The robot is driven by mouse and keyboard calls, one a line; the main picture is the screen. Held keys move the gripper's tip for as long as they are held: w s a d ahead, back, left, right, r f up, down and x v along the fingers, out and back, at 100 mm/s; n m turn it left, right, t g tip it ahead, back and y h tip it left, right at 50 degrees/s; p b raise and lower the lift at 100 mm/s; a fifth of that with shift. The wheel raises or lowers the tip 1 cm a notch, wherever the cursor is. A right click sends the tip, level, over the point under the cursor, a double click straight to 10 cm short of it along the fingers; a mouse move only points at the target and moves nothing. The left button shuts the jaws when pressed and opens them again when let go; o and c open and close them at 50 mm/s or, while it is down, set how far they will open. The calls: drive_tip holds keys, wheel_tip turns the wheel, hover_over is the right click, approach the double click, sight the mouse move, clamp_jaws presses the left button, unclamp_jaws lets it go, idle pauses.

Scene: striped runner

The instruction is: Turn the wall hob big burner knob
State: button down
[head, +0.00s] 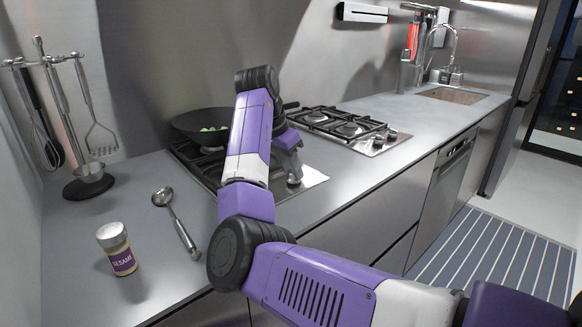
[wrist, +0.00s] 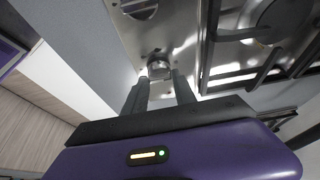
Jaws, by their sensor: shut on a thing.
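The near-left hob (head: 313,178) is a steel plate set in the counter, partly hidden behind my arm in the head view. My gripper (head: 293,176) is over its front right corner, pointing down. In the wrist view, my gripper (wrist: 159,80) has one finger on each side of a small round metal knob (wrist: 158,69) on the hob plate (wrist: 180,28), and it is shut on it. Another knob (wrist: 139,8) shows at the top edge of the wrist view. I cannot read any marking that tells which burner the held knob serves.
A black pan (head: 190,124) with green food sits on the hob's back left. A second hob (head: 350,128) is to the right. A ladle (head: 178,222), a sesame jar (head: 117,248) and a utensil stand (head: 88,184) are on the counter to the left.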

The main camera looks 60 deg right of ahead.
drive_tip(key=shift+r, duration=0.15)
drive_tip(key=n+p, duration=0.1)
drive_tip(key=p, duration=0.1)
drive_tip(key=n+t+p, duration=0.1)
drive_tip(key=n+p, duration=0.1)
drive_tip(key=shift+s+r+p, duration=0.2)
drive_tip(key=shift+p, duration=0.15)
drive_tip(key=n+p, duration=0.1)
drive_tip(key=p, duration=0.1)
drive_tip(key=n+t+p, duration=0.1)
drive_tip(key=n+p, duration=0.1)
drive_tip(key=n+t+p, duration=0.1)
drive_tip(key=p, duration=0.1)
drive_tip(key=shift+s+n+p, duration=0.25)
drive_tip(key=shift+n+p, duration=0.05)
drive_tip(key=n+t+y+p, duration=0.1)
drive_tip(key=n+p, duration=0.3)
drive_tip(key=p, duration=0.2)
drive_tip(key=shift+s+d, duration=0.1)
drive_tip(key=shift+s, duration=0.05)
drive_tip(key=n+p, duration=0.2)
drive_tip(key=n+t+y+p, duration=0.1)
drive_tip(key=n+p, duration=0.1)
drive_tip(key=shift+d+f, duration=0.1)
drive_tip(key=shift+f, duration=0.3)
drive_tip(key=c, duration=1)
unclamp_jaws()
